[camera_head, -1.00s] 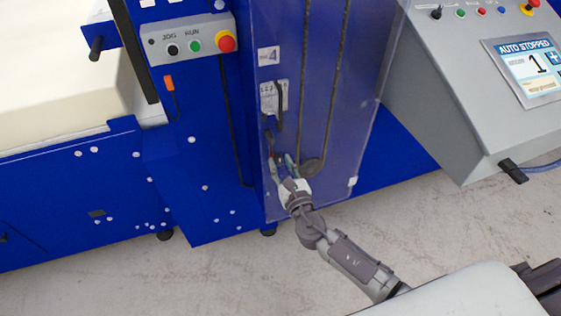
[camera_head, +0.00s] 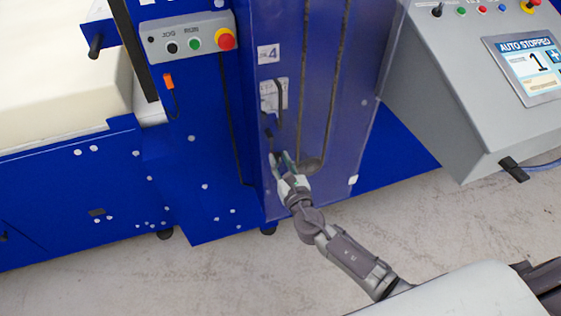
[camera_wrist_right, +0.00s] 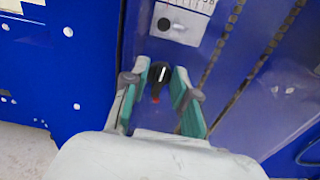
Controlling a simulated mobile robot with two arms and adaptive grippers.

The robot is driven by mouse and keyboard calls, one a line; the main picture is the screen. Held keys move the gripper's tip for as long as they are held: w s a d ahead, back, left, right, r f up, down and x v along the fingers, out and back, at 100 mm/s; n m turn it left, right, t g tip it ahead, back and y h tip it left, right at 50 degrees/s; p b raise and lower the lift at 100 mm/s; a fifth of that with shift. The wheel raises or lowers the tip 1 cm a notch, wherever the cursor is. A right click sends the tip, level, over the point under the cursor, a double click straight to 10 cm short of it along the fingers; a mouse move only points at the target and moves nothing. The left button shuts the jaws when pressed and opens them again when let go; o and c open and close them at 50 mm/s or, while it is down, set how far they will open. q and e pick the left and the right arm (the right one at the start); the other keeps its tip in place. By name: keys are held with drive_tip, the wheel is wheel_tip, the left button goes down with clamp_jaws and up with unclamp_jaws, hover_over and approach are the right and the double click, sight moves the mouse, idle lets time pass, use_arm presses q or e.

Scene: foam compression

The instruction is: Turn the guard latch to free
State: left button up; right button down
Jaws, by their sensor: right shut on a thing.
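The guard latch is a small black knob (camera_wrist_right: 160,72) with a pale line on it, on the blue see-through guard panel (camera_head: 352,75). My right gripper (camera_head: 279,157) reaches up to the lower left part of this panel. In the right wrist view its two green-padded fingers (camera_wrist_right: 159,76) stand on either side of the knob, shut on it. A small red mark (camera_wrist_right: 155,99) shows just below the knob. In the head view the fingers hide the knob, so its exact angle is hard to tell there. My left gripper is not in view.
A black handle (camera_head: 278,105) on a white plate sits above the gripper. A grey control box (camera_head: 187,38) with a red button is at upper left. A grey console (camera_head: 455,110) with a screen reading "AUTO STOPPED" stands at right. A pale foam block (camera_head: 60,80) lies at left.

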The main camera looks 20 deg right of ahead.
drive_tip(key=m+b, duration=0.2)
drive_tip(key=m, duration=0.1)
drive_tip(key=shift+f+m, duration=0.2)
drive_tip(key=shift+m, duration=0.1)
drive_tip(key=shift+d+m+b, duration=0.15)
drive_tip(key=shift+m+b, duration=2.1)
drive_tip(key=shift+m, duration=4.55)
drive_tip(key=c, duration=1.2)
unclamp_jaws()
drive_tip(key=shift+c, duration=0.2)
